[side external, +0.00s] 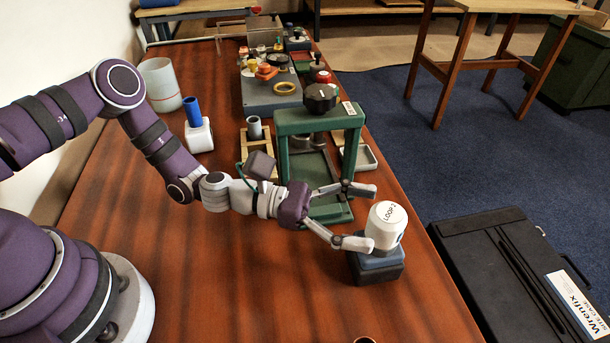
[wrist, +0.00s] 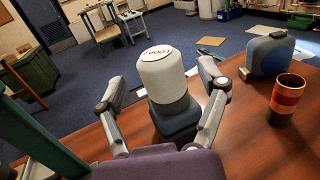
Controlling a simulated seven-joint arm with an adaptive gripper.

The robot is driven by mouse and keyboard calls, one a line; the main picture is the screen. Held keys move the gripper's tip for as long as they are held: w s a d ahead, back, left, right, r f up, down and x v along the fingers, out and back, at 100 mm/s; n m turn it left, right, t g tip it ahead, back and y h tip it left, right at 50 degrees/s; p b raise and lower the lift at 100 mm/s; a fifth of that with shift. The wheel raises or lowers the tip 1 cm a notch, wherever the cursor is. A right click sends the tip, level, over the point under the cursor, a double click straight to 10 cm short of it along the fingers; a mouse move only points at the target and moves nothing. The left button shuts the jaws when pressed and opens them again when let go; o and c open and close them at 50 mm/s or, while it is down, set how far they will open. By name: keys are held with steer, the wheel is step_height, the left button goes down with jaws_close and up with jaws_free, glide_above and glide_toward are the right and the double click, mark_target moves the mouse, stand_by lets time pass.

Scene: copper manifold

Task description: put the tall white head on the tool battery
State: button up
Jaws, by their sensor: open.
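The tall white head (side external: 387,222), marked "LOOP 2" on top, stands upright on the dark tool battery (side external: 376,269) near the table's right edge. In the wrist view the white head (wrist: 162,76) is at the centre, with the battery (wrist: 178,122) beneath it. My gripper (side external: 368,216) is open, its fingers spread to either side of the head. In the wrist view both fingertips of my gripper (wrist: 166,88) look apart from the head. I cannot tell how fully the head is seated on the battery.
A green press frame (side external: 320,150) stands close behind my gripper. In the wrist view a striped orange cup (wrist: 287,96) and a blue-grey block (wrist: 268,54) stand to the right. The front middle of the table is largely clear. A black case (side external: 500,265) lies on the floor.

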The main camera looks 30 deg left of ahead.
steer(key=s+a+m+g+y, duration=0.75)
steer(key=a+m, duration=0.45)
steer(key=m, duration=0.3)
steer(key=s+a+r+m+t+y, duration=0.4)
steer(key=a+r+m+t+y, duration=0.2)
steer(key=a+r+y, duration=0.3)
step_height(320, 180, up, 3)
steer(key=shift+a+m, duration=0.7)
steer(key=shift+a, duration=0.5)
